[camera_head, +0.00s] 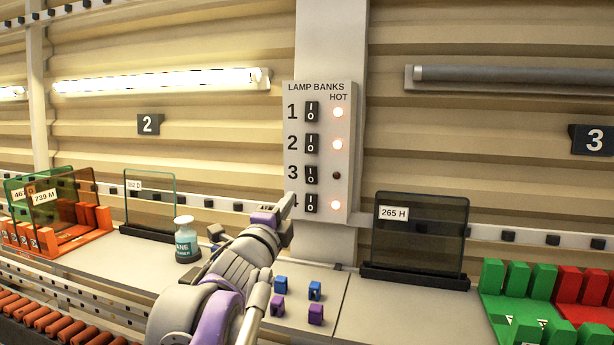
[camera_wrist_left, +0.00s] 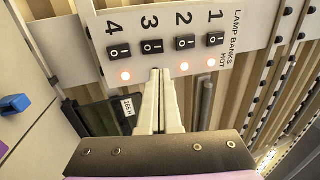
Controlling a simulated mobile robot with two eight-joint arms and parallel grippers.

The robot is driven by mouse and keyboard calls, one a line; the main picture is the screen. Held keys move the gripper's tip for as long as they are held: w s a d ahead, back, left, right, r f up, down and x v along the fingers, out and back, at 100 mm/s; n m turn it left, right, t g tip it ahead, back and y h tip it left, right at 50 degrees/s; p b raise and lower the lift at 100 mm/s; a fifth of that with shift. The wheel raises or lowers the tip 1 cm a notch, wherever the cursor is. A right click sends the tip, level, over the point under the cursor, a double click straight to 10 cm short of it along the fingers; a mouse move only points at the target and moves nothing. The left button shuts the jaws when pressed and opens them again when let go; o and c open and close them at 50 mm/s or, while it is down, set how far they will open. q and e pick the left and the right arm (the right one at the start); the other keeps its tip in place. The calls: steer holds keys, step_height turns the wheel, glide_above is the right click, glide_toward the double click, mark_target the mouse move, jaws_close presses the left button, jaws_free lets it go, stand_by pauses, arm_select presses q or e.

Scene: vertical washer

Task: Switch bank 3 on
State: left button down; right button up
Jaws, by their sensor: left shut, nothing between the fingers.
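The white lamp banks panel (camera_head: 320,130) has four numbered rows of black rocker switches with lamps marked HOT. The bank 3 switch (camera_head: 311,175) has a dark lamp (camera_head: 336,175) beside it; the lamps of rows 1, 2 and 4 glow. My left gripper (camera_head: 290,202) is shut and empty in front of the panel's lower left edge, partly covering the numeral 4. In the left wrist view its fingertips (camera_wrist_left: 160,74) appear just below the bank 3 switch (camera_wrist_left: 152,47) and hide that row's lamp. I cannot tell whether they touch the panel. My right gripper is not in view.
The tube by sign 2 (camera_head: 148,124) is lit; the tube (camera_head: 510,75) by sign 3 (camera_head: 592,140) is dark. Below are a bottle (camera_head: 187,240), small blue and purple blocks (camera_head: 315,290), a dark glass pane (camera_head: 420,235) and green racks (camera_head: 518,290).

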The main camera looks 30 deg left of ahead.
mark_target(310, 169)
arm_select(q)
steer(key=p+x, duration=0.2)
steer(key=x, duration=1.2)
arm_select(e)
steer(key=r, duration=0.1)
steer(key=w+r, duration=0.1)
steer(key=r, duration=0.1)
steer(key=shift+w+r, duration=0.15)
arm_select(q)
steer(key=shift+s+r, duration=0.1)
steer(key=shift+s, duration=0.05)
